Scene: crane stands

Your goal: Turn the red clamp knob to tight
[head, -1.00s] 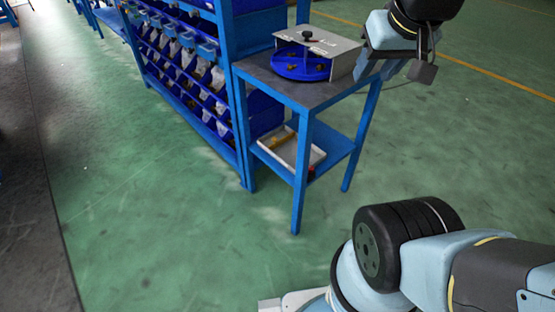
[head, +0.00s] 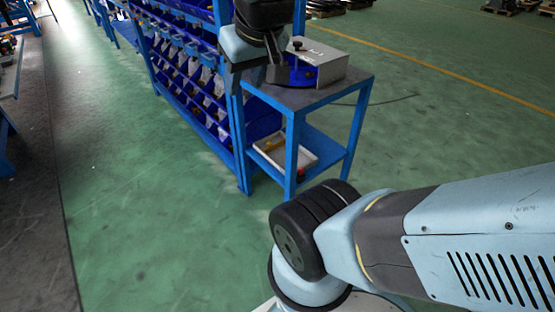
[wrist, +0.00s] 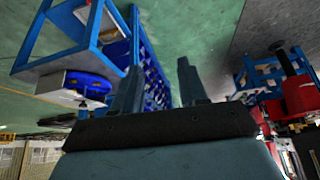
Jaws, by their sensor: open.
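No red clamp knob can be made out for certain. A small dark knob (head: 297,45) stands on a grey metal cover (head: 325,62) over a blue round part (head: 300,76), on a blue-framed table (head: 318,98). The cover (wrist: 62,88) and blue part (wrist: 90,82) also show in the wrist view, at left. In the head view my gripper (head: 256,74) is in front of the table's left side and partly overlaps the blue part; its distance from it is unclear. In the wrist view my gripper (wrist: 160,66) is open, with nothing between its fingers.
A rack of blue bins (head: 185,75) stands left of the table. A pale tray (head: 280,152) with a small red item (head: 301,172) is on the lower shelf. Red-and-black equipment (wrist: 295,95) shows at right in the wrist view. The green floor is open.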

